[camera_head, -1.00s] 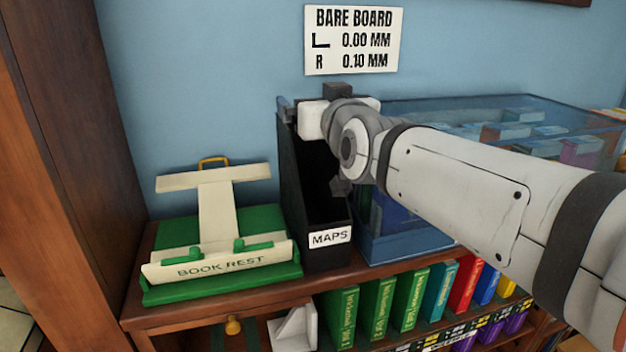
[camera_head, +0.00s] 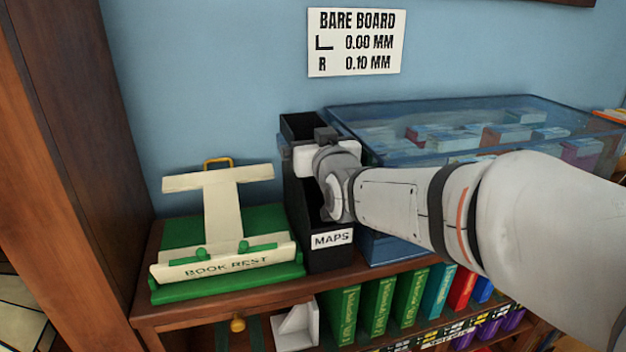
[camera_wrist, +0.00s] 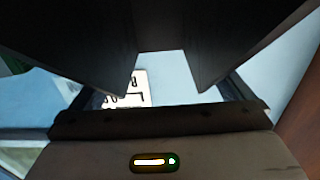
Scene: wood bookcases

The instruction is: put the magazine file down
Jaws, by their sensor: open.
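The black magazine file (camera_head: 306,252) with a white MAPS label stands upright on the bookcase top, between the book rest and the clear blue bin. My gripper (camera_head: 300,150) is over the file's upper part in the head view, where it hides some of the opening and walls. The gripper is open. Its fingertips are hard to make out in the head view. In the wrist view two dark shapes flank a gap at my gripper (camera_wrist: 165,92), with part of the wall sign behind it.
A cream and green book rest (camera_head: 222,262) stands close on the left. A clear blue bin (camera_head: 440,115) with small boxes is close on the right, under my arm. A wall sign (camera_head: 355,42) hangs behind. A wood upright (camera_head: 75,130) bounds the left. Books (camera_head: 380,305) fill the shelf below.

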